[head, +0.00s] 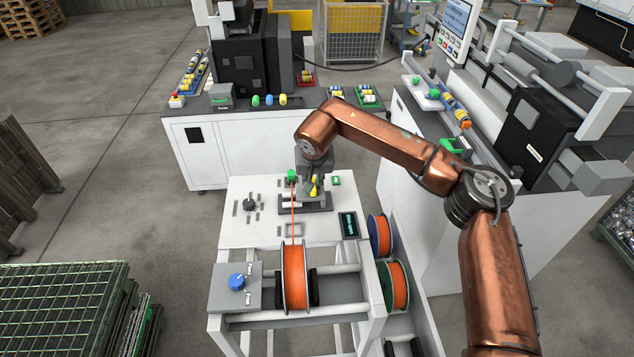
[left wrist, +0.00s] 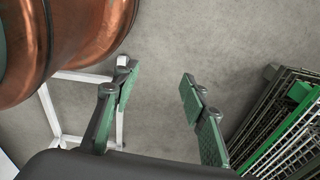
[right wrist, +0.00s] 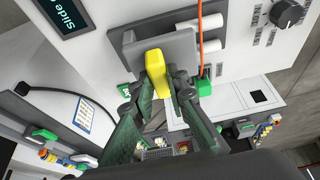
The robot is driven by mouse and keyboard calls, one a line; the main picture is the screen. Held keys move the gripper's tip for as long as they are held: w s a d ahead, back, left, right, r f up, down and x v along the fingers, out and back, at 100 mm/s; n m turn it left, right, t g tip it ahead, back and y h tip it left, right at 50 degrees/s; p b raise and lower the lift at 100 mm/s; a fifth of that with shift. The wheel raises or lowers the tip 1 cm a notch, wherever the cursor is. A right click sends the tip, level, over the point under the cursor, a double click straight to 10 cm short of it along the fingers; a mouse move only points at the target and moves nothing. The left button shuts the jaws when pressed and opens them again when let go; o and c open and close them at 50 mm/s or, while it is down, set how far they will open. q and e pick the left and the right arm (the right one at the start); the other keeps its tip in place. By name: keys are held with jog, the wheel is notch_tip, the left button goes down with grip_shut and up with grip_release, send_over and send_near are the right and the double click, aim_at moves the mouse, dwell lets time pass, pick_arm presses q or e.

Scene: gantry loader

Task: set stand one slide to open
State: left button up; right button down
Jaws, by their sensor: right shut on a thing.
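The white stand (head: 262,205) in the head view carries a grey slide unit with a yellow handle (head: 313,187). In the right wrist view the yellow handle (right wrist: 156,64) stands out from a grey block (right wrist: 176,47). My right gripper (right wrist: 160,85) is shut on the yellow handle, with green-padded fingers on both sides of it. In the head view my right gripper is mostly hidden behind my own arm. A dark display (right wrist: 72,14) shows the word "Slide", the rest cut off. My left gripper (left wrist: 160,90) is open and empty, above bare floor.
An orange filament spool (head: 294,278) sits at the front of the stand, its strand running back to the slide unit. A blue knob (head: 237,282) is beside it. More spools (head: 380,235) hang at the right. Machines stand behind and right. A green crate (left wrist: 283,135) is near my left gripper.

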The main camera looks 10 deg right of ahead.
jog(key=shift+w+d, duration=0.1)
jog(key=shift+d, duration=0.1)
jog(key=c, duration=1.9)
grip_release()
jog(key=shift+d, duration=0.1)
jog(key=shift+c, duration=0.2)
jog(key=shift+o, duration=0.3)
jog(key=shift+r, duration=0.15)
pick_arm(q)
jog(key=shift+s, duration=0.45)
pick_arm(e)
jog(key=v, duration=1.2)
